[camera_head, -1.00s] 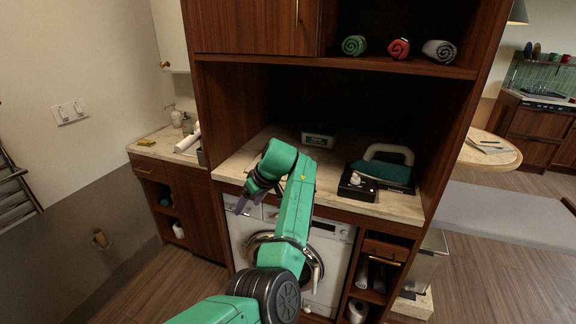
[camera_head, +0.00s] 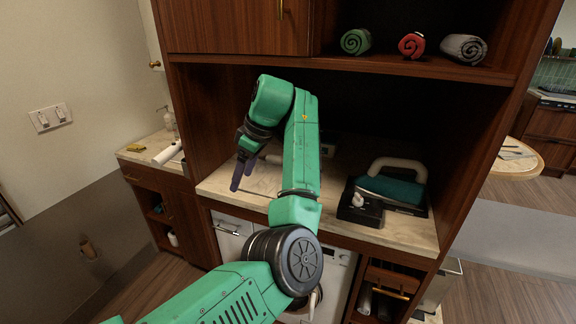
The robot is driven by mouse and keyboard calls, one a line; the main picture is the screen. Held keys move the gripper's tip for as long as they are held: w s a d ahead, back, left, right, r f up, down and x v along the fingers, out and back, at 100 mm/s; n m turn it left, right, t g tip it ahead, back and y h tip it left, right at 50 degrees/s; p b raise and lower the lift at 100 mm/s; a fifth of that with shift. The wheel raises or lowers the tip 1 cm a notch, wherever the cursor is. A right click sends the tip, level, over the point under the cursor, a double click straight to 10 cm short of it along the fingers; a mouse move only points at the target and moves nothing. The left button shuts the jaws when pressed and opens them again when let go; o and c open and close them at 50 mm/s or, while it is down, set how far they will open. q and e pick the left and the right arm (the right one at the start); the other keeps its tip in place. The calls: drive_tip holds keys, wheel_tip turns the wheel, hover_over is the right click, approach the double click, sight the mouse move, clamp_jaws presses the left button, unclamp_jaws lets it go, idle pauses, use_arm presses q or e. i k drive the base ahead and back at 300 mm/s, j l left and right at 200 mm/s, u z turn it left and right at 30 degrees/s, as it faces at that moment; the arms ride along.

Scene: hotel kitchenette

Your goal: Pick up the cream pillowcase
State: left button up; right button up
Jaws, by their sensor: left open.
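I cannot make out a cream pillowcase in the head view; my left arm hides part of the counter and the machine below it. My left gripper (camera_head: 242,180) is open and empty, fingers pointing down, over the left part of the marble counter (camera_head: 400,233) in the wooden unit. The counter's back is dark. My right gripper is not in view.
Green (camera_head: 356,41), red (camera_head: 411,45) and grey (camera_head: 464,48) rolls lie on the shelf above. A white washing machine (camera_head: 340,275) is below. A white roll (camera_head: 167,154) lies on the left side counter.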

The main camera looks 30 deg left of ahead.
sight(265, 179)
drive_tip(key=i, duration=1.05)
